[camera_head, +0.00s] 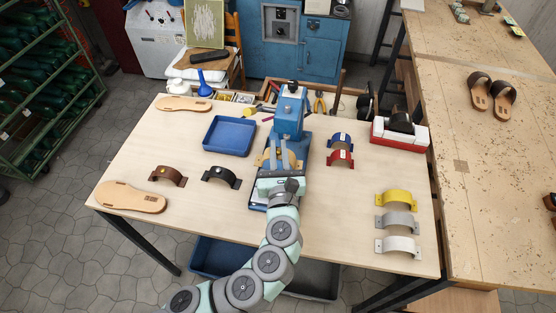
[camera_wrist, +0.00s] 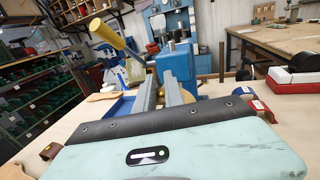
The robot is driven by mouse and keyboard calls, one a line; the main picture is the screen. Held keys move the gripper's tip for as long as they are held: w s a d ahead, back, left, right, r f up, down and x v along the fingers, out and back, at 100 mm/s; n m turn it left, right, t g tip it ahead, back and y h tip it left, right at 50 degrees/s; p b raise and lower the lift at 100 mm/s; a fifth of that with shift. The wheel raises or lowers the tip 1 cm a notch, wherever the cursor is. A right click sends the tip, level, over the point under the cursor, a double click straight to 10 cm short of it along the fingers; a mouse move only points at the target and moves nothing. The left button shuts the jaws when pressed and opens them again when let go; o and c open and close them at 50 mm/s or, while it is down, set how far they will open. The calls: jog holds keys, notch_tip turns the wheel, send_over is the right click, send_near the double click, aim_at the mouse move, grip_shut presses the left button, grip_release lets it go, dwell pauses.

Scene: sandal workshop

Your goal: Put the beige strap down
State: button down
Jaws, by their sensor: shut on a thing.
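The beige strap (camera_head: 292,158) is a curved band between the fingers of my gripper (camera_head: 279,158), just in front of the blue press (camera_head: 289,111) at the middle of the workbench (camera_head: 330,215). My gripper is shut on it. I cannot tell whether the strap touches the blue surface below the press. In the wrist view, my two grey fingers (camera_wrist: 161,88) point toward the blue press (camera_wrist: 176,62); the strap does not show clearly there.
A blue tray (camera_head: 229,136) is left of the press. Brown (camera_head: 168,175) and black (camera_head: 221,176) straps lie left; blue (camera_head: 341,139) and red (camera_head: 340,158) ones right. Yellow (camera_head: 398,197), grey (camera_head: 396,220) and white (camera_head: 398,244) straps line the right edge. A sole (camera_head: 130,197) lies front left.

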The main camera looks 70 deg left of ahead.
aim_at(279, 152)
notch_tip(279, 152, up, 10)
jog(key=p, duration=0.3)
jog(key=shift+f+p, duration=0.2)
jog(key=shift+p, duration=0.1)
jog(key=shift+w, duration=0.1)
jog(key=w+d+f+m+t+h, duration=0.2)
jog(key=w+d+m+t+h, duration=0.25)
jog(key=w+d, duration=0.6)
jog(key=w+d+f+m+t+h, duration=0.4)
jog(key=w+d, duration=0.3)
jog(key=d, duration=0.7)
jog(key=w+d+f+m+t+h, duration=0.1)
jog(key=d+m+t+h, duration=0.2)
jog(key=d, duration=0.9)
jog(key=w+d+f+m+t+h, duration=0.1)
jog(key=d+f+m+h, duration=0.15)
jog(key=d+h, duration=0.6)
notch_tip(279, 152, up, 5)
jog(key=s+d+y+p, duration=0.2)
jog(key=y+p, duration=0.1)
jog(key=p, duration=1.3)
jog(key=shift+s+d, duration=0.2)
jog(key=shift+d, duration=0.05)
